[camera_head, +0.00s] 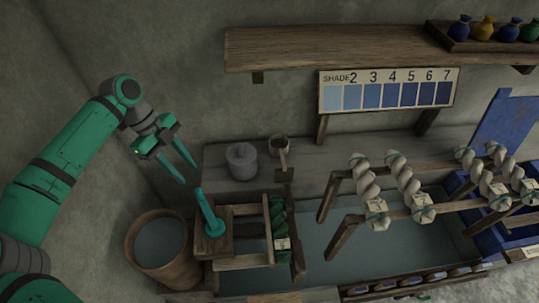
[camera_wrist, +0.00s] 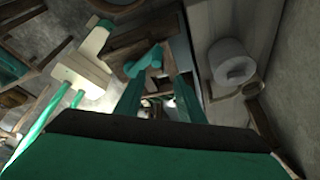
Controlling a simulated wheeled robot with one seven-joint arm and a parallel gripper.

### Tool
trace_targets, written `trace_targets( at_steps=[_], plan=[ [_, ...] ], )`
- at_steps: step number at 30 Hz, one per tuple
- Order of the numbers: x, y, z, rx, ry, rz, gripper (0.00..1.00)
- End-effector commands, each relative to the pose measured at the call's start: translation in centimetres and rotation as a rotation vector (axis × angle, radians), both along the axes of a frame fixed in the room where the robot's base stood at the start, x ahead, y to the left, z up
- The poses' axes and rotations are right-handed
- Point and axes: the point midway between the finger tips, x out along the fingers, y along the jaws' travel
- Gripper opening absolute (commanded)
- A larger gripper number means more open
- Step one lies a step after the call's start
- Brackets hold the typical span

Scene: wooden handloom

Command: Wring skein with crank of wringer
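The wringer (camera_head: 240,262) is a wooden frame at the near side of the trough. Its teal crank (camera_head: 207,213) stands up on the block at the frame's left end, handle leaning slightly left. A dark green skein (camera_head: 279,218) with a pale tag hangs across the frame's right end. My gripper (camera_head: 190,177) is open and empty, up and left of the crank, apart from it, fingers pointing down and right. In the wrist view both fingers (camera_wrist: 161,82) are spread, and a teal part that looks like the crank (camera_wrist: 146,62) shows beyond them.
A wooden bucket (camera_head: 137,242) stands left of the wringer. A grey lidded pot (camera_head: 242,162) and a small cup (camera_head: 279,146) are on the ledge behind. Several pale twisted skeins (camera_head: 364,180) hang on rails to the right. A shelf (camera_head: 330,48) and shade chart (camera_head: 390,92) are above.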

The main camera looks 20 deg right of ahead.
Motion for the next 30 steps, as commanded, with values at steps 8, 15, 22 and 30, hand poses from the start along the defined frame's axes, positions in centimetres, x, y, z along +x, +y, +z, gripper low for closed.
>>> trace_targets(
  at_steps=[8, 15, 22, 30],
  plan=[
    [-0.9, -4.5, -0.8, -0.134, 0.001, -0.058, 0.35],
    [-1.9, -8.6, -1.1, -0.252, -0.001, -0.106, 0.35],
    [-2.9, -12.4, -1.0, -0.371, -0.003, -0.150, 0.35],
    [-4.4, -16.8, -0.5, -0.519, -0.006, -0.194, 0.35]
  ],
)
